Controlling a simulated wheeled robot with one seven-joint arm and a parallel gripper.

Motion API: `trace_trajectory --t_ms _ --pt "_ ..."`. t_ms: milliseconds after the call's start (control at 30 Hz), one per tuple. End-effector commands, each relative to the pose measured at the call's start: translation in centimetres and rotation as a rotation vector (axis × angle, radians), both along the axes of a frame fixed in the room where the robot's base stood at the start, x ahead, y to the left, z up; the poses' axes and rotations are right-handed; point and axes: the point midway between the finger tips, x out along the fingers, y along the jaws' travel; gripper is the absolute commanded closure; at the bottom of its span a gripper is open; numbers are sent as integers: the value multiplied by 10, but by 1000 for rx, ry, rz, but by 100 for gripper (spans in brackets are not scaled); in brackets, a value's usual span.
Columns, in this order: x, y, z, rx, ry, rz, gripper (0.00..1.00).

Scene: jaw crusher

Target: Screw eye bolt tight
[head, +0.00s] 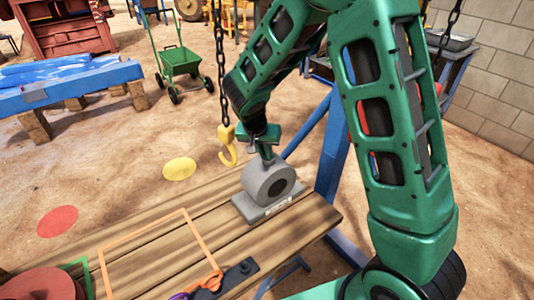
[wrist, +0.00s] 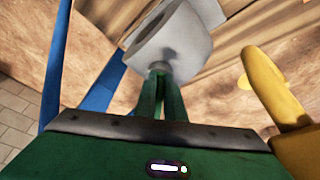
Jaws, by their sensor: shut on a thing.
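A grey bearing block (head: 255,190) with a round dark bore stands on the wooden table, its foot flat on the planks. The eye bolt (head: 266,152) stands upright at the top of the block, mostly hidden by my gripper. My gripper (head: 264,143) comes down from above onto it. In the wrist view, my green fingers (wrist: 162,97) are closed together on the eye bolt (wrist: 160,67), with the grey block (wrist: 165,40) just beyond. The thread and how far it sits in the block are hidden.
A yellow hook (head: 228,152) hangs on a chain close left of my gripper; it is large at right in the wrist view (wrist: 275,90). The wooden table (head: 200,215) carries an orange frame outline (head: 150,230) and a dark tool (head: 232,276). A blue post (head: 333,150) stands behind.

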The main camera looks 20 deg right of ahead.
Motion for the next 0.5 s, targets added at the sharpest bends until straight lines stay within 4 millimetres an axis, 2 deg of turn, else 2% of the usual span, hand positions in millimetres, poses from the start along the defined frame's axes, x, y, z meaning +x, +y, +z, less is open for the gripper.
trace_trajectory --t_ms 367,500 --pt "1 0 -3 0 4 -35 100" --pt "5 3 -4 0 4 -167 100"
